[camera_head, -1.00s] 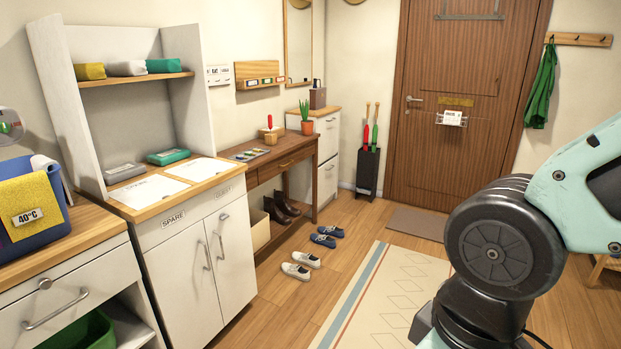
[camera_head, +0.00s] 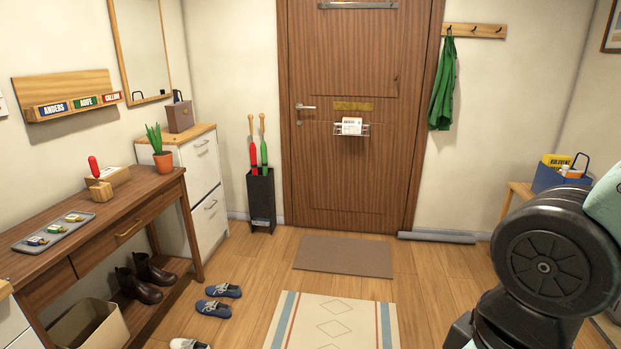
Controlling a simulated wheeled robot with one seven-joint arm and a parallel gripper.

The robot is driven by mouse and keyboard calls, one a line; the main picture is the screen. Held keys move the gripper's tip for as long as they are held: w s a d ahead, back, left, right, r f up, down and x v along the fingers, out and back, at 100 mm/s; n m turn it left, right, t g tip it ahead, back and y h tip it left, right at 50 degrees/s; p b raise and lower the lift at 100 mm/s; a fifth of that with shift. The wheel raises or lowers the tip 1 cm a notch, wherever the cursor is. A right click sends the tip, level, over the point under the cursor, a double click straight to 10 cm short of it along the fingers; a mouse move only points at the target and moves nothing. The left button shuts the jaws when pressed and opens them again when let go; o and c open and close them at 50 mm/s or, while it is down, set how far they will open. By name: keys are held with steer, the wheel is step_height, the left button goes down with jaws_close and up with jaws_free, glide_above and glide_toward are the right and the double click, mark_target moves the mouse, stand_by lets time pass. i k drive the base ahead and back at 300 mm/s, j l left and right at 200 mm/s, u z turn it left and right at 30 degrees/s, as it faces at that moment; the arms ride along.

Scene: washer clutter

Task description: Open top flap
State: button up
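A white cabinet (camera_head: 177,217) with a wooden top stands in the far left corner beside the brown door. Its front has a top flap (camera_head: 204,165) and a lower flap (camera_head: 210,218), each with a small handle. The top flap looks closed, flush with the front. The handle (camera_head: 202,144) sits near its upper edge. My gripper is out of view; only a dark joint of my arm shows at the lower right.
A wooden desk (camera_head: 130,211) with a drawer stands left of the cabinet, boots and a box (camera_head: 92,325) below. Blue shoes (camera_head: 219,298) lie on the floor in front. A dark umbrella stand (camera_head: 261,200) is right of the cabinet. The rug (camera_head: 338,325) area is clear.

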mark_target(199, 154)
steer(key=i+j+u, duration=0.1)
steer(key=i, duration=0.65)
steer(key=i+u, duration=0.15)
steer(key=i, duration=0.6)
steer(key=i+u, duration=0.1)
steer(key=i, duration=0.65)
steer(key=i+u, duration=0.15)
steer(key=i, duration=0.65)
steer(key=i+l+u, duration=0.1)
steer(key=i+l, duration=0.15)
steer(key=i, duration=0.45)
steer(key=i+j+u, duration=0.1)
steer(key=i, duration=0.3)
steer(key=i+j+u, duration=0.15)
steer(key=i, duration=0.25)
